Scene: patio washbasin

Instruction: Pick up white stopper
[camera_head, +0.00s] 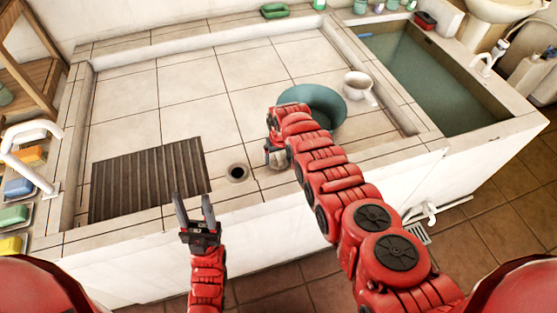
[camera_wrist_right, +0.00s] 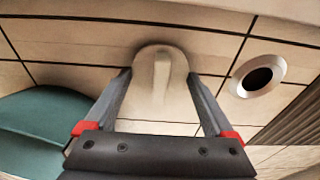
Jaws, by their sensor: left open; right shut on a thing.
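The white stopper (camera_wrist_right: 158,68) shows in the right wrist view as a pale rounded disc with a raised grip. My right gripper (camera_wrist_right: 160,95) is shut on it, with one finger on each side. In the head view my right gripper (camera_head: 276,158) is low over the tiled basin floor, just right of the drain hole (camera_head: 237,172), and the stopper is mostly hidden there. I cannot tell whether the stopper touches the tiles. The drain hole also shows right of the stopper in the right wrist view (camera_wrist_right: 257,79). My left gripper (camera_head: 195,212) is open and empty at the front rim.
A teal bowl (camera_head: 318,103) stands just behind my right gripper, with a white mug (camera_head: 359,86) beside it. A dark ridged mat (camera_head: 150,180) lies at left. A water-filled trough (camera_head: 425,75) is at right. The back tiles are clear.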

